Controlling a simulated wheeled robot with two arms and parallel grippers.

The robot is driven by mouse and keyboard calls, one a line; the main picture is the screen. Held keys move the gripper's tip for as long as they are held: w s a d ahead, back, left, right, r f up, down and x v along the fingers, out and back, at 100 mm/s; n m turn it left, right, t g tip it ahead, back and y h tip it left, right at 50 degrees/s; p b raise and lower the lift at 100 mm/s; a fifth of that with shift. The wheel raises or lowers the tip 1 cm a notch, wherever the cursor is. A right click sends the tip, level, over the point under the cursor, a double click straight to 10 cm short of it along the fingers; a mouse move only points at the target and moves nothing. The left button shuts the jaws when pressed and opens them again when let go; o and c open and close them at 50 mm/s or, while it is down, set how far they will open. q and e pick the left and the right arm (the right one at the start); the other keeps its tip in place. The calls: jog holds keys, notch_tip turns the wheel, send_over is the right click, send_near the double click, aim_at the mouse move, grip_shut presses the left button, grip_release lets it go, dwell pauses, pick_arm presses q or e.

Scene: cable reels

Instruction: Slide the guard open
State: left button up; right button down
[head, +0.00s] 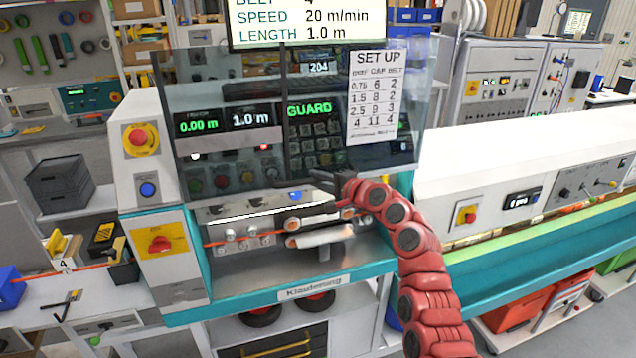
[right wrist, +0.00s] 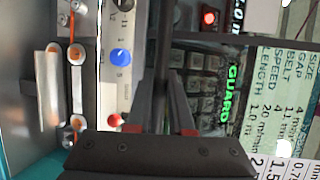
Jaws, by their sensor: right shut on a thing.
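The guard (head: 420,90) is a clear, tinted panel across the front of the machine, with a set-up sheet at its right side. Keys and displays show through it. My right gripper (head: 318,182) is at its lower edge, near the middle. In the right wrist view the fingers (right wrist: 163,112) are shut on a dark bar (right wrist: 166,40), which looks like the guard's lower edge or handle. The exact contact is partly hidden by the fingers. My left gripper is not in view.
Below the guard are rollers (head: 320,236) with an orange cable (head: 215,243). A red stop button (head: 138,138) is on the left post. A green "GUARD" display (head: 309,109) is lit behind the panel. A long white machine housing (head: 520,160) stands at right.

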jog(key=c, duration=0.8)
grip_release()
jog(key=b+v, duration=0.6)
jog(key=v, duration=1.1)
jog(key=shift+s, duration=0.2)
jog(key=shift+d, duration=0.15)
